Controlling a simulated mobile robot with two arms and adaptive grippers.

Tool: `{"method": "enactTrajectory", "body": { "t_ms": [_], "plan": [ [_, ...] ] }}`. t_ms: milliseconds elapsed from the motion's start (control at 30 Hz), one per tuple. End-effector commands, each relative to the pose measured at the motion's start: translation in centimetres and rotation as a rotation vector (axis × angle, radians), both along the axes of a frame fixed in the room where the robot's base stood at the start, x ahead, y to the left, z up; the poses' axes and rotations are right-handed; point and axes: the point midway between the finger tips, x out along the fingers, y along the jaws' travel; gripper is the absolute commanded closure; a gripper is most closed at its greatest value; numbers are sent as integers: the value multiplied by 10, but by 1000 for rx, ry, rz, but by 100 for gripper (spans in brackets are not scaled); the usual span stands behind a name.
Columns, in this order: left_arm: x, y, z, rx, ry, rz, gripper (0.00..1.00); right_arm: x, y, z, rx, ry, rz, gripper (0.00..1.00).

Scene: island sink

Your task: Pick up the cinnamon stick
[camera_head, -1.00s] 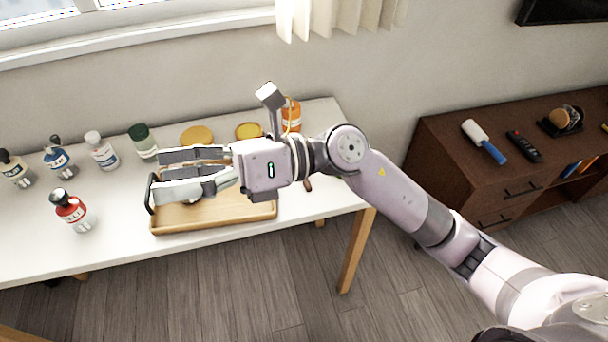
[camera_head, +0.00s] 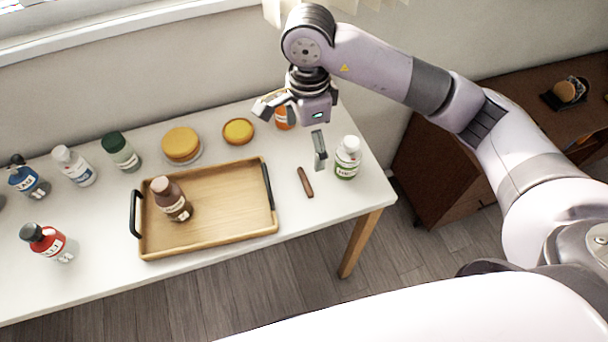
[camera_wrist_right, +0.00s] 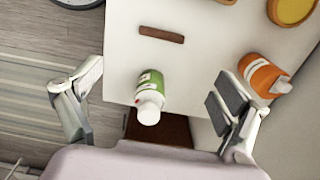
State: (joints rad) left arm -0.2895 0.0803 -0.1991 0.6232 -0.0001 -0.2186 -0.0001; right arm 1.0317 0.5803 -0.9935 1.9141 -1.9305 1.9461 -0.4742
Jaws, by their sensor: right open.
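The cinnamon stick (camera_head: 305,182) is a short brown stick lying flat on the white table, right of the wooden tray. It also shows at the top of the right wrist view (camera_wrist_right: 161,34), fully visible. My right gripper (camera_head: 291,136) is open and empty, its fingers spread above the back right part of the table, farther back than the stick and not touching it. In the right wrist view the gripper (camera_wrist_right: 157,88) has the stick beyond its fingertips. My left gripper is not in view.
A white bottle with a green label (camera_head: 348,157) stands just right of the stick. An orange bottle (camera_head: 284,117) is partly hidden behind the gripper. The wooden tray (camera_head: 235,215) holds a brown bottle (camera_head: 172,200). Yellow-topped round items (camera_head: 181,144) and several bottles stand farther left.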

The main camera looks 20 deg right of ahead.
Motion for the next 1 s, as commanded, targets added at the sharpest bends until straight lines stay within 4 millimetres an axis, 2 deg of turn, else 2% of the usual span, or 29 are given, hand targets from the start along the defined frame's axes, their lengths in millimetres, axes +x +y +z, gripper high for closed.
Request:
{"method": "enactTrajectory", "body": {
  "t_ms": [33, 100, 200, 300, 400, 600, 833, 1000],
  "plan": [
    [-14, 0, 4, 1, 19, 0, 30, -2, 0, -11, -1, 7, 0, 7],
    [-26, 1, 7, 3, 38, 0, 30, -1, 0, -26, 1, 7, -2, 7],
    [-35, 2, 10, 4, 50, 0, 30, -1, 0, -48, 1, 7, -2, 7],
    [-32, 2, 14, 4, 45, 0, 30, -1, 0, -66, 3, 5, 0, 7],
    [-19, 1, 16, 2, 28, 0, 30, 0, 1, -77, 4, 3, -1, 7],
    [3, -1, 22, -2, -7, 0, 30, 0, 0, -90, 3, 4, -1, 7],
    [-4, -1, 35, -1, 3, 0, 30, 0, 0, -124, 4, 5, 0, 7],
    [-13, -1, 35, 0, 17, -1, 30, 1, 0, -136, 4, 1, 0, 7]
  ]
}}
